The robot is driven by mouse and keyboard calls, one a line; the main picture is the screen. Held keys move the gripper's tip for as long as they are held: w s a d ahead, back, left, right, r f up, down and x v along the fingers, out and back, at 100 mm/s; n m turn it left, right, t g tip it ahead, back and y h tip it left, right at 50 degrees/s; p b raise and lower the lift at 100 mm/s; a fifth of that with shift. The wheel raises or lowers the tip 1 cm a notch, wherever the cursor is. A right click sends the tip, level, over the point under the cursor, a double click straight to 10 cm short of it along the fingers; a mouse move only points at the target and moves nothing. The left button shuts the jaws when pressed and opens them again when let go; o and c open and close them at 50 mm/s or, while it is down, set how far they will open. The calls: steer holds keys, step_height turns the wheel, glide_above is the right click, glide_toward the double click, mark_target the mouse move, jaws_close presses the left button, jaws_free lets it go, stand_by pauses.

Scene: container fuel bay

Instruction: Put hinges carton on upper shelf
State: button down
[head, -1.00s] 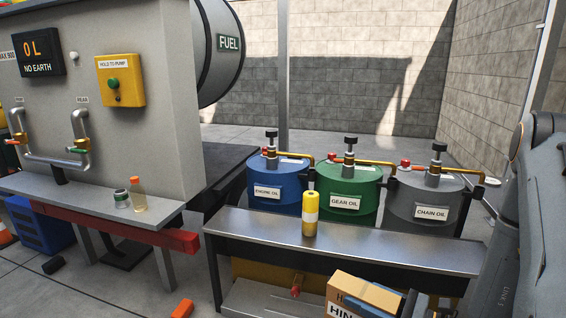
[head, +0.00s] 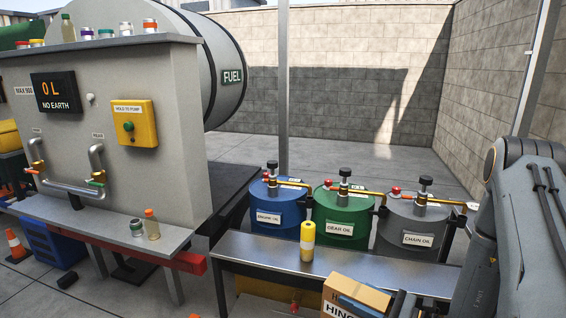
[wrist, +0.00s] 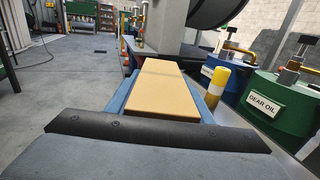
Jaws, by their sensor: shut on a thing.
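The hinges carton (head: 343,311) is a tan box with a partly visible "HIN" label at the bottom of the head view. My gripper (head: 366,304) is shut on it, with a blue pad across its top. In the wrist view the carton's tan top (wrist: 160,87) lies between my gripper's blue pads. The carton is held close to the front of the metal shelf (head: 260,258), the upper level of the rack before the drums. The carton's lower part is out of the picture. I cannot tell its exact gap to the shelf.
A yellow bottle (head: 307,241) stands on the metal shelf, with bare shelf to its left. Blue (head: 266,205), green (head: 330,222) and grey (head: 405,238) oil drums stand behind.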

mark_target(354, 289)
steer(key=shift+a+r+p, duration=0.15)
steer(key=shift+r+p, duration=1.25)
steer(key=shift+p, duration=0.1)
steer(key=shift+w+a+r+m+t+h, duration=0.1)
steer(key=shift+a+m+t+h, duration=0.1)
steer(key=shift+m+t+h, duration=0.25)
steer(key=shift+w+a+r+m+t+h, duration=0.1)
steer(key=shift+a+m+t+h, duration=0.15)
steer(key=shift+m+t, duration=0.3)
steer(key=shift+m+t+h, duration=0.4)
steer(key=shift+t+h, duration=0.2)
steer(key=shift+d+f+m+t+h, duration=0.1)
steer(key=shift+d+m+t+h, duration=0.1)
steer(key=shift+m+t+h, duration=0.6)
steer(key=shift+s+d+f+m+h, duration=0.1)
steer(key=shift+s+d+m+h, duration=0.1)
steer(key=shift+h, duration=0.3)
steer(key=shift+s+d+m+h, duration=0.1)
steer(key=shift+m+h, duration=0.1)
steer(key=shift+h, duration=0.3)
steer(key=shift+w, duration=0.1)
